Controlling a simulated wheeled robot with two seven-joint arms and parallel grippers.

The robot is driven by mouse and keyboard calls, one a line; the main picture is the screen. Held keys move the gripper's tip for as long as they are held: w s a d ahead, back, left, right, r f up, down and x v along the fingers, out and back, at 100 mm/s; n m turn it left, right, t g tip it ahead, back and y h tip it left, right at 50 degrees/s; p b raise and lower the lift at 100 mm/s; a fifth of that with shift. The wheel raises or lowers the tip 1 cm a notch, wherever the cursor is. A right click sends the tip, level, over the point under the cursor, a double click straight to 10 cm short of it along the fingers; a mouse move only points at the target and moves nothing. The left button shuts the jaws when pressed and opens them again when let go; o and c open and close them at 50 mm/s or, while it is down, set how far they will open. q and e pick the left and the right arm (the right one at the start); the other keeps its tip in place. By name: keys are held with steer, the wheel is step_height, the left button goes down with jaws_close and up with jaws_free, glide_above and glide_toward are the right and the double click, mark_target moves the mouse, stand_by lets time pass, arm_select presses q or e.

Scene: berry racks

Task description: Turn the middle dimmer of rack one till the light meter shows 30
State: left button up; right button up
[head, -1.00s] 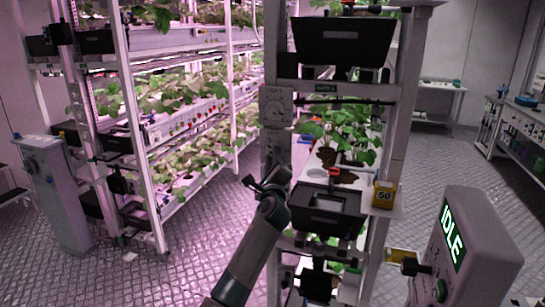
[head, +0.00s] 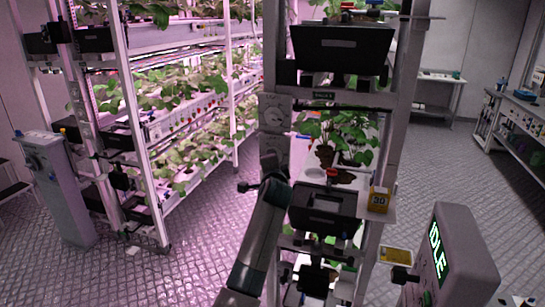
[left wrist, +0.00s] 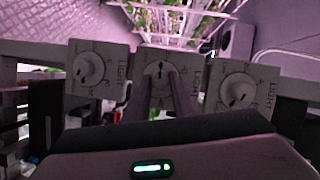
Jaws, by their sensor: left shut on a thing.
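The light meter (head: 379,199) is a small yellow box on the shelf of the near rack. Its dark face appears to read 30. In the left wrist view, three light dimmers with round knobs sit in a row: one at left (left wrist: 91,70), the middle dimmer (left wrist: 160,68) and one at right (left wrist: 238,93). My left gripper (left wrist: 164,85) is shut on the middle dimmer's knob, its fingers partly covering it. In the head view, my left gripper (head: 268,172) is at the rack's left post, below a dimmer plate (head: 275,112). My right gripper is not in view.
The near rack (head: 400,110) holds black bins (head: 325,210) and potted plants. A machine with an IDLE screen (head: 438,249) stands at lower right. A lit plant rack (head: 140,150) and a grey cabinet (head: 60,190) stand at left. Patterned floor lies open between.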

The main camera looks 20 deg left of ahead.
arm_select(q)
steer(key=shift+r+n, duration=0.2)
steer(key=shift+n, duration=0.2)
steer(key=o, duration=1)
steer(key=shift+o, duration=0.3)
steer(key=shift+f, duration=0.1)
steer(key=b+v, duration=0.5)
steer(key=v, duration=1.2)
steer(key=shift+r, duration=0.25)
steer(key=shift+s+a, duration=0.1)
steer(key=shift+s, duration=0.05)
